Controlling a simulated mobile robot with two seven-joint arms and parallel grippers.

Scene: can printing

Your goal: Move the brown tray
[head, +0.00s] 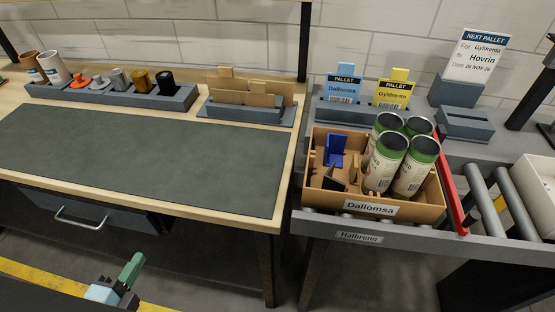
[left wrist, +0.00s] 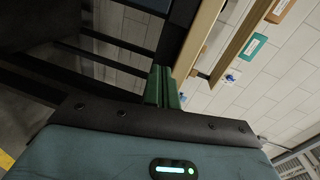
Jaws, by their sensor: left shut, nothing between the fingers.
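The brown tray (head: 425,208), labelled "Dallomsa", sits on the grey roller stand at the right in the head view. Several green-lidded cans (head: 386,162) stand in its right half. A blue piece (head: 335,150) and a dark piece (head: 333,180) are in its left half. My left gripper (head: 132,270), with green fingers, is low at the bottom left, in front of the workbench and well away from the tray. Its fingers are together and empty in the left wrist view (left wrist: 163,88). The tray does not show in the left wrist view. My right gripper is not in view.
The workbench with a dark mat (head: 140,155) fills the left; the mat is bare. A red bar (head: 451,187) runs along the tray's right side, with rollers (head: 486,200) beyond. A white bin (head: 535,195) stands at the far right. Blue and yellow cards (head: 393,92) stand behind the tray.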

